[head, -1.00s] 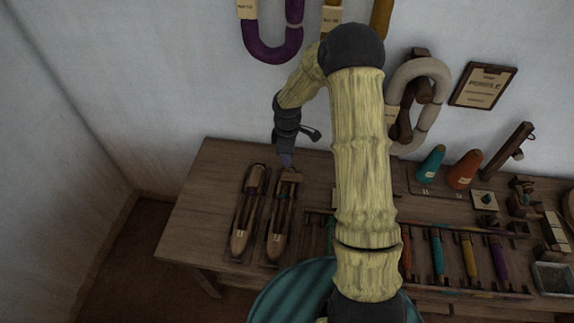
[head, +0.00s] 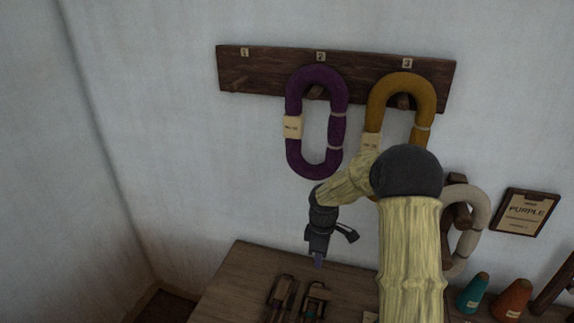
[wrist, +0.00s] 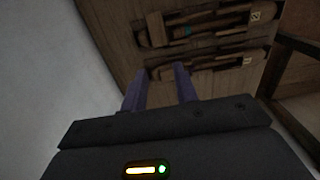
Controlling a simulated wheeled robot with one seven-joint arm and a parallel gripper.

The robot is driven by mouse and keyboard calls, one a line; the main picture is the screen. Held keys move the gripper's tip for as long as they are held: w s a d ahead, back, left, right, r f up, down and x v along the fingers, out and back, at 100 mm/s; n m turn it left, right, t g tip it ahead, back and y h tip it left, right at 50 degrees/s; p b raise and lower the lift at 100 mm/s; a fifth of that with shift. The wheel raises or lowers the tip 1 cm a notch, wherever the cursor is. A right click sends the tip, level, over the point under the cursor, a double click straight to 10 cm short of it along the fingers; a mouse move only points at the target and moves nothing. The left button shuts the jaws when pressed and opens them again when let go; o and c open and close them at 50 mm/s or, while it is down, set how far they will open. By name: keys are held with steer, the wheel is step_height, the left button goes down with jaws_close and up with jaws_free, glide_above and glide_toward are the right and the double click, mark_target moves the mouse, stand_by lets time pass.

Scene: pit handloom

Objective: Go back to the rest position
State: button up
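My gripper (head: 318,260) hangs above the back part of the wooden table, near the far ends of two boat shuttles. In the wrist view its two purple fingers (wrist: 160,84) stand apart with nothing held between them. One shuttle (wrist: 215,62) lies just beyond the fingertips, and a second shuttle (wrist: 205,22), with a tag reading 2, lies parallel to it. In the head view only the far ends of the left shuttle (head: 281,290) and the right shuttle (head: 315,296) show. My arm hides part of the table and wall.
A wall rack (head: 260,75) holds a purple skein (head: 294,100) and a mustard skein (head: 427,95). A pale skein (head: 479,205) hangs right of my arm, beside a framed card (head: 527,213) reading PURPLE. Teal (head: 473,293) and orange (head: 513,300) cones stand on the table (head: 240,285).

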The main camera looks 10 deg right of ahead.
steer(key=s+r+m+t+p, duration=0.2)
steer(key=s+r+m+p, duration=0.6)
steer(key=s+r+m, duration=0.5)
steer(key=s+r, duration=0.5)
steer(key=s, duration=0.3)
steer(key=shift+s+m+t+p, duration=0.25)
steer(key=shift+m+t+p, duration=0.05)
steer(key=shift+p, duration=0.05)
steer(key=shift+a, duration=0.1)
